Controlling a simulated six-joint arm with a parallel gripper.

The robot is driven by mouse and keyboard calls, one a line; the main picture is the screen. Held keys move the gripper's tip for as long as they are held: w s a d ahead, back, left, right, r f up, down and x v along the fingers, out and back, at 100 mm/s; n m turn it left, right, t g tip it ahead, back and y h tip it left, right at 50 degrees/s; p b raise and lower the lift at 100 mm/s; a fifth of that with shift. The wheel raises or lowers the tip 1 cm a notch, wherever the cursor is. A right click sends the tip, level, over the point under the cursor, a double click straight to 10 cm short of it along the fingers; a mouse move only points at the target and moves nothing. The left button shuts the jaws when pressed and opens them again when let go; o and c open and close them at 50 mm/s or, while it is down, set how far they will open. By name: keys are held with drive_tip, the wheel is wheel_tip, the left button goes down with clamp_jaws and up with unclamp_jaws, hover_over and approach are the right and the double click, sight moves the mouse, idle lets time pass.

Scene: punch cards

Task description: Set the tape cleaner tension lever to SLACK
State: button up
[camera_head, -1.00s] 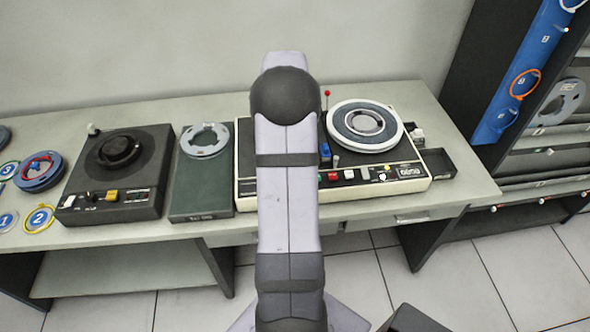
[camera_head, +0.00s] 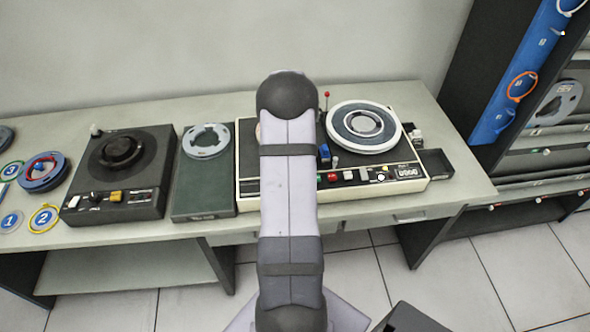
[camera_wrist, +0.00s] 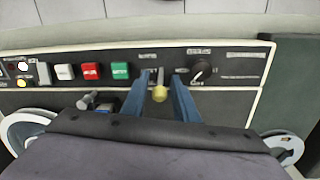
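The tape deck (camera_head: 247,192) with a cream frame stands on the bench, partly hidden behind my arm in the head view. In the wrist view, its dark control panel (camera_wrist: 238,72) has a small lever with a yellowish knob (camera_wrist: 159,92) in a slot. My gripper (camera_wrist: 165,80) is open, with one blue finger on each side of this lever. Small gaps seem to show between knob and fingers; contact is unclear. The lettering by the slot is too small to read, so the lever's setting is unclear. The head view hides my gripper.
A black rotary knob (camera_wrist: 202,71) is close right of the fingers. Green (camera_wrist: 120,71), red (camera_wrist: 91,71) and white (camera_wrist: 64,72) buttons lie left. A metal post (camera_wrist: 88,101) stands nearby. The deck carries a white-rimmed reel (camera_head: 364,126) and a red-tipped rod (camera_head: 327,95).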

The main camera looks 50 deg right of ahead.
clamp_jaws()
drive_tip(key=shift+h+b, duration=0.3)
drive_tip(key=shift+b, duration=0.25)
drive_tip(key=t+h+b, duration=0.1)
drive_tip(key=b, duration=0.2)
drive_tip(key=s+a+t+h+b, duration=0.1)
drive_tip(key=t+b, duration=0.1)
drive_tip(key=b, duration=0.2)
drive_tip(key=shift+s+a+f+h, duration=0.1)
drive_tip(key=shift+h, duration=0.3)
drive_tip(key=t+b, duration=0.1)
drive_tip(key=b, duration=0.2)
drive_tip(key=h+b, duration=0.1)
drive_tip(key=b, duration=0.2)
drive_tip(key=shift+s+a+f+t+h, duration=0.1)
drive_tip(key=shift+s+a+t+h, duration=0.1)
drive_tip(key=shift+s+t+h, duration=0.15)
drive_tip(key=shift+a+t+b, duration=0.1)
drive_tip(key=shift+t+b, duration=0.15)
drive_tip(key=shift+b, duration=0.95)
drive_tip(key=b, duration=0.2)
drive_tip(key=shift+a+r+h+b, duration=0.1)
drive_tip(key=shift+r+h+b, duration=0.15)
drive_tip(key=shift+h+b, duration=0.1)
drive_tip(key=shift+t, duration=0.3)
